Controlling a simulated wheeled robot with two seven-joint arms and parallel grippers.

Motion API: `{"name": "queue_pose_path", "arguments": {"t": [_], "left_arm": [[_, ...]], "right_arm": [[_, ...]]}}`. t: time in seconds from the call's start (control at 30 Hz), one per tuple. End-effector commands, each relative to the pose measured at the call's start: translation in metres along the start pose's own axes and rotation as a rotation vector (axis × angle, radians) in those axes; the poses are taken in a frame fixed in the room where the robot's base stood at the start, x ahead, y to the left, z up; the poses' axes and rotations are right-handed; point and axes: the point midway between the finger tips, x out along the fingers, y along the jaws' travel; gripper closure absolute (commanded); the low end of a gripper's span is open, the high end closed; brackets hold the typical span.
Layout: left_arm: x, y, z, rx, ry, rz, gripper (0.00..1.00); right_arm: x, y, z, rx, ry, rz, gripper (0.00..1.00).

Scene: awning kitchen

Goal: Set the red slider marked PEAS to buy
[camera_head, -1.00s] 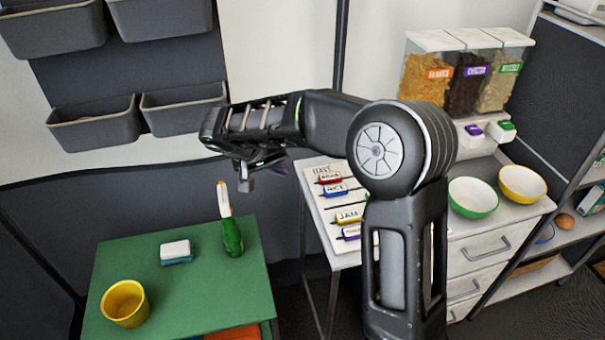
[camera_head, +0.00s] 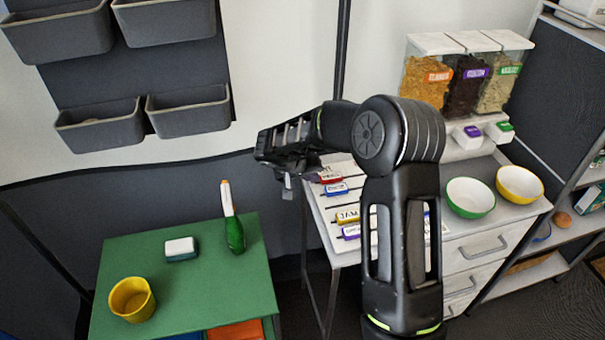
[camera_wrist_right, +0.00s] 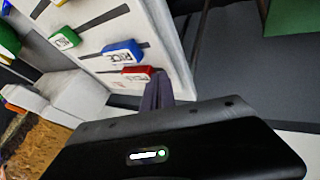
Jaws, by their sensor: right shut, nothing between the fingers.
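The red slider (camera_head: 330,177) sits at the far end of a white slider board (camera_head: 318,196) on the counter, partly behind my right arm. It also shows in the right wrist view (camera_wrist_right: 137,73), near the board's edge; its lettering is too small to read surely. The blue slider marked RICE (camera_head: 336,189) is beside it and also shows in the right wrist view (camera_wrist_right: 122,52). My right gripper (camera_head: 288,190) is shut and empty, just left of the board's far end. In the right wrist view its dark fingertips (camera_wrist_right: 158,92) are close beside the red slider; contact is unclear. My left gripper is out of view.
Yellow (camera_head: 352,215) and purple (camera_head: 352,232) sliders lie nearer on the board. A green table (camera_head: 200,290) at left holds a yellow cup (camera_head: 131,299), a sponge (camera_head: 181,249) and a green bottle (camera_head: 235,235). Two bowls (camera_head: 470,197) and food dispensers (camera_head: 465,85) stand right.

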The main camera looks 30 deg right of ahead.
Motion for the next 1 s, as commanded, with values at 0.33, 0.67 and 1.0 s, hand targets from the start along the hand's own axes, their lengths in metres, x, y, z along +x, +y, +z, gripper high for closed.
{"name": "queue_pose_path", "arguments": {"t": [0.33,0.67,1.0], "left_arm": [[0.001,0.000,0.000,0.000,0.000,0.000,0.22],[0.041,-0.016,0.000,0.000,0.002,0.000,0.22],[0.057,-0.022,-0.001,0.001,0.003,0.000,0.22]], "right_arm": [[0.001,0.001,0.001,0.000,0.000,0.000,1.00],[0.034,0.048,0.004,0.007,0.000,0.002,1.00],[0.052,0.098,0.001,0.000,0.000,0.001,1.00]]}}
